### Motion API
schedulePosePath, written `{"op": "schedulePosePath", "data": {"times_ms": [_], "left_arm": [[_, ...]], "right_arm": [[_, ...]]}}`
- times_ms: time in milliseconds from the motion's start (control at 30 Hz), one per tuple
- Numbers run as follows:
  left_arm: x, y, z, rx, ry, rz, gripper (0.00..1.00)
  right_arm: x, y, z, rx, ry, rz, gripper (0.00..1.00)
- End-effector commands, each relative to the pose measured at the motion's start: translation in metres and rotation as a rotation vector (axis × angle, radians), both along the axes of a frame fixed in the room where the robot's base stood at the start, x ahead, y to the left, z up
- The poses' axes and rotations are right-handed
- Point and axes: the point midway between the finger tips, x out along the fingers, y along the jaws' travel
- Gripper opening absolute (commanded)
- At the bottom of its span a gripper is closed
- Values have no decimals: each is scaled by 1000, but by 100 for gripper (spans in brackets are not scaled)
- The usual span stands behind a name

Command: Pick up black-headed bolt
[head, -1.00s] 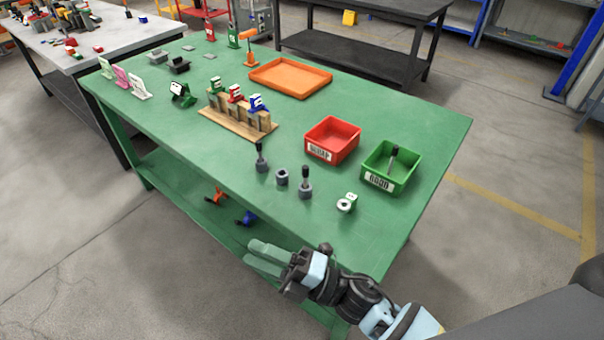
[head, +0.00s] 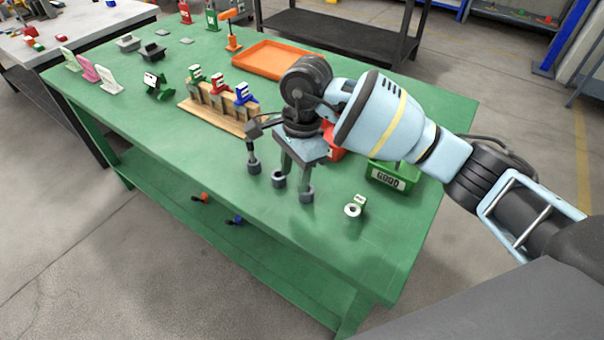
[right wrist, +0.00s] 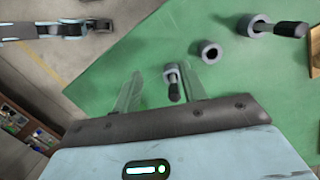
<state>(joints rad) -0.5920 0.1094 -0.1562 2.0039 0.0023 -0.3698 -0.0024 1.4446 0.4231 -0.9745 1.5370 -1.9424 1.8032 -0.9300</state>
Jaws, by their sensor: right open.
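A black-headed bolt with a grey base (head: 306,194) stands on the green table; my gripper hides its top in the head view. In the right wrist view this bolt (right wrist: 174,84) stands between the open fingers, closer to the right-hand one, with no clear contact. My right gripper (head: 297,172) is open and points down over it. A second black-headed bolt (head: 253,163) stands to the left and also shows in the right wrist view (right wrist: 280,28). A grey ring-shaped part (head: 278,180) sits between the two. My left arm's end (right wrist: 85,27) appears small in the right wrist view.
A green GOOD bin (head: 392,176) and a mostly hidden red bin (head: 336,153) stand behind my right arm. A small white part with a ring (head: 354,208) lies to the right. A wooden stand (head: 215,114) and an orange tray (head: 262,58) are farther back. The front table area is clear.

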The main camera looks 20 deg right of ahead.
Motion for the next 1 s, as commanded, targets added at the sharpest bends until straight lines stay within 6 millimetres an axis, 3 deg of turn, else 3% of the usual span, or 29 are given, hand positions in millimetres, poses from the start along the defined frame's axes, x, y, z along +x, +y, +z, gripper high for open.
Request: {"op": "schedulePosePath", "data": {"times_ms": [133, 367, 633, 867, 1000], "left_arm": [[-3, 0, -2, 1, 4, 3, 38], [-3, 1, -2, 0, 3, 3, 38], [-2, 1, -1, 1, 2, 3, 38], [-1, 1, 1, 0, -1, 3, 38], [2, 1, 5, 0, -9, 3, 38]], "right_arm": [[16, -25, 17, -121, -51, 7, 42], [18, -30, 19, -144, -59, 6, 42], [18, -29, -4, -141, -57, 7, 42], [17, -30, -12, -141, -57, 6, 42], [16, -31, -31, -140, -56, 6, 42]]}}
